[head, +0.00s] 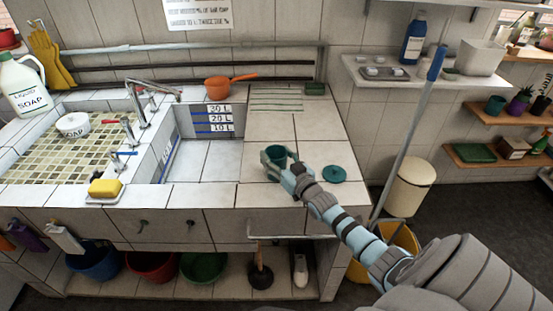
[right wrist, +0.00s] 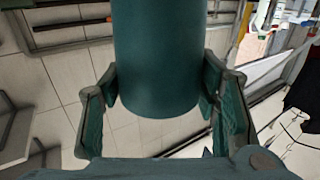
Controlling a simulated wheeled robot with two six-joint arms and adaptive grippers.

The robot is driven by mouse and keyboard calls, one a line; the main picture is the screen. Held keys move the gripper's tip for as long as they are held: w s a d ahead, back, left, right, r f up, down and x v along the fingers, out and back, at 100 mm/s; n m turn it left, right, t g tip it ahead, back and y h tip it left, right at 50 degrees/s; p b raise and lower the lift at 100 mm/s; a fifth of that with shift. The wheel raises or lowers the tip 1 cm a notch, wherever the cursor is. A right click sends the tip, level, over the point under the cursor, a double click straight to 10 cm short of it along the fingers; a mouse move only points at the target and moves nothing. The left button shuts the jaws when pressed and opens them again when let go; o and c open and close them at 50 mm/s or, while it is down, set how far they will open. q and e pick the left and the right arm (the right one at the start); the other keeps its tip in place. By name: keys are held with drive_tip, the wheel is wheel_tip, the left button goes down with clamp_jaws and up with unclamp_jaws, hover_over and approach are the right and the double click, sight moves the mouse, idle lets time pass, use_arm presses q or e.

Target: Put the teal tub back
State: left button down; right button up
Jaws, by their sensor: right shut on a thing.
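The teal tub (head: 276,152) is at the right part of the tiled counter, upright in the head view. My right gripper (head: 275,163) is shut on it, with its fingers on either side. In the right wrist view the tub (right wrist: 157,60) fills the space between the fingers. I cannot tell whether its base touches the tiles. A teal round lid (head: 333,174) lies flat on the counter to the right of the tub. My left gripper is not in view.
The sink basin (head: 204,158) is left of the tub. An orange pan (head: 222,87) stands behind the basin. A blue-handled mop (head: 410,130) rises right of the counter. A wall shelf (head: 400,85) holds a blue bottle (head: 414,40) and a white box (head: 480,57). The tiles behind the tub are clear.

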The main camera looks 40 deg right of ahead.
sight(282, 160)
drive_tip(key=o, duration=1.7)
drive_tip(key=shift+f, duration=0.1)
drive_tip(key=shift+c, duration=0.2)
drive_tip(key=shift+r+p, duration=0.3)
drive_tip(key=shift+p, duration=0.05)
drive_tip(key=s+p, duration=0.2)
drive_tip(key=s, duration=0.1)
drive_tip(key=s+p, duration=0.1)
drive_tip(key=shift+s+a+r+p, duration=0.15)
drive_tip(key=shift+s+a+p, duration=0.1)
drive_tip(key=shift+a+p, duration=0.1)
drive_tip(key=s, duration=0.2)
drive_tip(key=s+p, duration=0.1)
drive_tip(key=s, duration=0.2)
drive_tip(key=s+p, duration=0.1)
drive_tip(key=s, duration=0.1)
drive_tip(key=shift+s+a+f, duration=0.2)
drive_tip(key=shift+s+a, duration=0.1)
drive_tip(key=shift+a, duration=0.1)
drive_tip(key=shift+f, duration=0.1)
drive_tip(key=shift+w, duration=0.1)
